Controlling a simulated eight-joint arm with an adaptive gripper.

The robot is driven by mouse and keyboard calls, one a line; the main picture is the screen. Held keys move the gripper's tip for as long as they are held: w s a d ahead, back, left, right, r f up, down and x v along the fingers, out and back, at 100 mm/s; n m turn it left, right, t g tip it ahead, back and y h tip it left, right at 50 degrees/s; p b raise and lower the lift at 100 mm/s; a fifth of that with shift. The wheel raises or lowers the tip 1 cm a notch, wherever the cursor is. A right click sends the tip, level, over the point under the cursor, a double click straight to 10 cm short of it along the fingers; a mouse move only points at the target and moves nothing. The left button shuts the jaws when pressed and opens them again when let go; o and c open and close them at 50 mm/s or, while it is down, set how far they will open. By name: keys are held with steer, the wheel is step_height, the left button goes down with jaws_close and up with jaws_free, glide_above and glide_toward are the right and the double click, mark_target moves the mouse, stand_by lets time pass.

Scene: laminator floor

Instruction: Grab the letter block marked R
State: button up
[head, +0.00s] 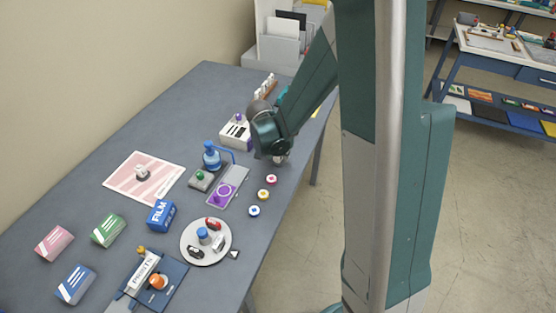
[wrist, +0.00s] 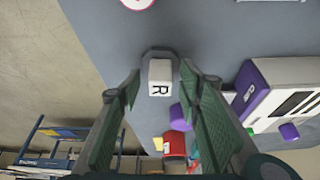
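The white block marked R (wrist: 159,78) lies near the table edge, its black letter showing in the wrist view. In the head view a small pale piece of it (head: 281,159) shows just under my gripper (head: 273,147), which hides most of it. In the wrist view my gripper (wrist: 160,84) is open, with one green finger on each side of the block. Gaps show between the block and both fingers. I cannot tell how far the fingertips are above the table.
A white box with purple parts (wrist: 275,95) stands to the right of the fingers in the wrist view. A red item (wrist: 174,146) lies between the fingers, lower in that picture. Round badges (head: 271,179) lie near the table edge. A grey plate (head: 190,252) carries small items.

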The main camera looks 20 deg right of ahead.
jaws_close()
steer(key=shift+r, duration=0.15)
steer(key=shift+r+p, duration=0.85)
steer(key=shift+r, duration=4.05)
